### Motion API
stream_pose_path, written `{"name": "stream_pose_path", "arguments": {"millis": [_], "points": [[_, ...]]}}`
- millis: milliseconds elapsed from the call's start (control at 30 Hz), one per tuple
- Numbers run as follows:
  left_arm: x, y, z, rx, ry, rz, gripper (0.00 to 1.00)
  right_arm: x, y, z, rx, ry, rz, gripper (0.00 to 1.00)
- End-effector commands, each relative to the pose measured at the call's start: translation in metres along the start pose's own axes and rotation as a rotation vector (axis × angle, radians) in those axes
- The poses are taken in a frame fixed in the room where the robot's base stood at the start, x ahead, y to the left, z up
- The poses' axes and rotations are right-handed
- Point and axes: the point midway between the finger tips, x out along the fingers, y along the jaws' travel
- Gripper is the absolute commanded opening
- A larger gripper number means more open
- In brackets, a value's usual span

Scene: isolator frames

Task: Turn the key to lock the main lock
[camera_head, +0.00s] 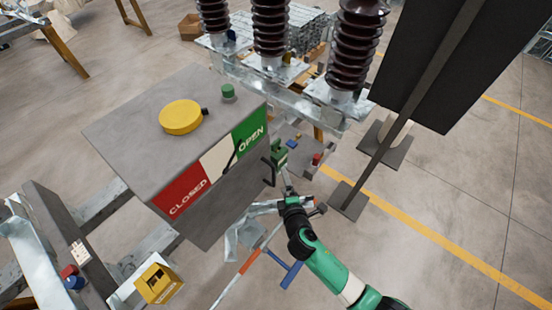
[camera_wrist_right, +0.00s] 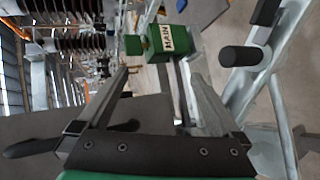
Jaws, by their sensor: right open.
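The main lock (camera_head: 279,152) is a small green block standing beside the right end of the grey cabinet in the head view. In the right wrist view the green lock (camera_wrist_right: 168,39) carries a white MAIN label and sits just beyond my fingertips. My right gripper (camera_head: 287,187) is just below the lock in the head view. In the wrist view my right gripper (camera_wrist_right: 155,82) is open, its fingers spread, with nothing clearly held between them. I cannot make out a key. My left gripper is not in view.
The grey cabinet (camera_head: 130,125) has a red CLOSED and green OPEN panel and a yellow disc (camera_head: 180,117) on top. Brown insulators (camera_head: 270,30) stand behind. A dark panel on a post (camera_head: 430,70) is at right. A black handle (camera_head: 268,170) is beside the lock.

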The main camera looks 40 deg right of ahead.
Motion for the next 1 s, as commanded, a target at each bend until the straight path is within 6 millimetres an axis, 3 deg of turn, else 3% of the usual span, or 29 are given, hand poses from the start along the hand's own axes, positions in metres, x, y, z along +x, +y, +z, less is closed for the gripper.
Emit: {"name": "stream_pose_path", "arguments": {"millis": [33,200,1000], "points": [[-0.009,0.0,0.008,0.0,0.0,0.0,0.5,0.012,-0.005,0.001,0.003,-0.002,0.002,1.0],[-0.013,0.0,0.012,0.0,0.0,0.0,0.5,0.027,-0.001,0.0,0.002,0.0,0.001,1.0],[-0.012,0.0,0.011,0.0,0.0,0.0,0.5,0.026,0.001,0.0,0.001,0.001,0.0,1.0]]}}
